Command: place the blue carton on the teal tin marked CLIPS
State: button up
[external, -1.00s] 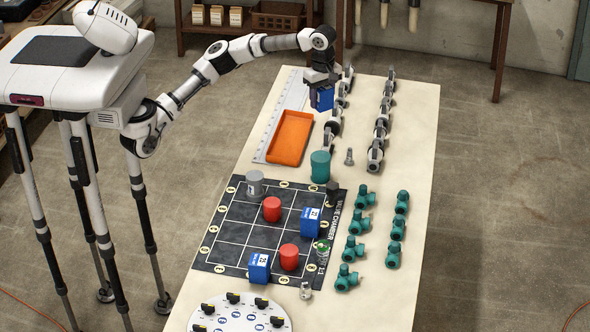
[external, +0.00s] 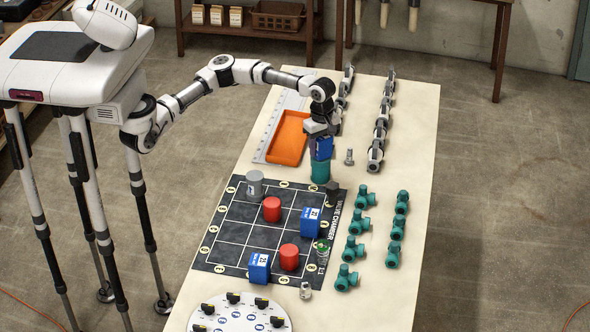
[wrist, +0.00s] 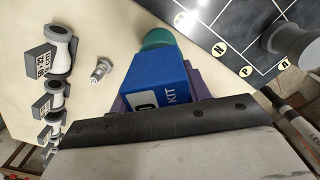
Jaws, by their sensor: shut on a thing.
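My gripper (external: 320,133) is shut on a blue carton (external: 322,148) and holds it upright over the teal tin (external: 320,172). The carton also shows in the wrist view (wrist: 157,85), with part of its KIT label visible. The top of the teal tin (wrist: 157,37) shows just beyond the carton there. In the external view the carton's lower end overlaps the tin's top; I cannot tell whether they touch. The tin's marking is not readable.
A black grid mat (external: 232,225) lies in front, with two blue cartons, two red cylinders and a grey tin (external: 255,184). An orange tray (external: 287,138) is to the left. Teal valves (external: 356,248) and grey fittings (external: 381,120) stand in rows to the right.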

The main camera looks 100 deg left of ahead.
jog(key=shift+f, duration=0.15)
jog(key=shift+f, duration=0.15)
jog(key=o, duration=1)
jog(key=shift+c, duration=0.2)
notch_tip(320, 180, up, 12)
jog(key=shift+r+b, duration=0.15)
jog(key=shift+b, duration=0.6)
